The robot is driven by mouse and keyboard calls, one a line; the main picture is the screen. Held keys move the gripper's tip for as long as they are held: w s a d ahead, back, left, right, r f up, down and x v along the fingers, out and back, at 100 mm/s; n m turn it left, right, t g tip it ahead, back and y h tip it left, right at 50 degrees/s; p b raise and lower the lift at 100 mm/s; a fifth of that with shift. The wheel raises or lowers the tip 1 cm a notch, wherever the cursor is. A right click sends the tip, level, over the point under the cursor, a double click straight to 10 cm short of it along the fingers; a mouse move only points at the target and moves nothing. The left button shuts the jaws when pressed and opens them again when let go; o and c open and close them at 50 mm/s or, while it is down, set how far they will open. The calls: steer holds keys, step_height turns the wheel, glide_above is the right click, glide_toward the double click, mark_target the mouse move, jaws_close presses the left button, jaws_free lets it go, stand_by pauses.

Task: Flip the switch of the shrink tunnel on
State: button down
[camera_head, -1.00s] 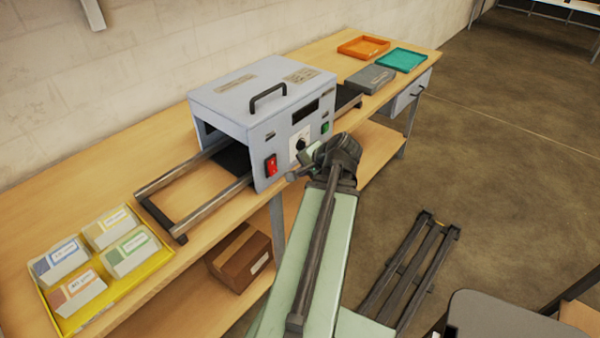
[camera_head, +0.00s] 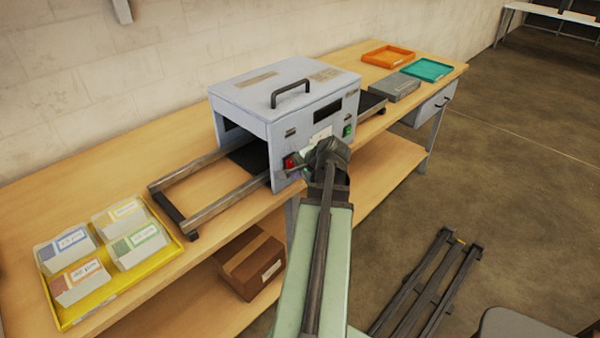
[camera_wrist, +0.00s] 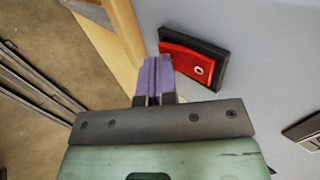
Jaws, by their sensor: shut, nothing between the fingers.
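The shrink tunnel (camera_head: 262,97) is a light grey box with a black top handle, standing on the wooden bench. Its red rocker switch (camera_head: 289,162) is on the front panel, near the left edge. In the wrist view the red switch (camera_wrist: 188,62) sits in a black frame, with a white mark at one end. My gripper (camera_wrist: 158,62) is shut and empty, with purple fingertips at the end of the switch away from the white mark. I cannot tell whether they touch it. In the head view my gripper (camera_head: 280,172) is just in front of the switch, and my wrist hides part of the panel.
A green button (camera_head: 348,131) is further right on the panel. A rail conveyor (camera_head: 215,205) runs out of the tunnel's left side. A yellow tray (camera_head: 172,247) holds several labelled boxes. Orange (camera_head: 388,55) and teal (camera_head: 428,69) trays lie at the far end.

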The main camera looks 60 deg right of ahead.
steer(key=shift+w+d+r+t+p, duration=0.1)
steer(key=shift+w+r+t+p, duration=0.1)
steer(key=shift+r+t+p, duration=0.35)
steer(key=shift+s+r, duration=0.15)
stand_by(0.4)
steer(key=p+v, duration=0.8)
steer(key=v, duration=0.5)
steer(key=shift+s+a+f, duration=0.25)
steer(key=shift+s+f, duration=0.05)
steer(key=shift+s, duration=0.1)
steer(key=shift+g, duration=0.25)
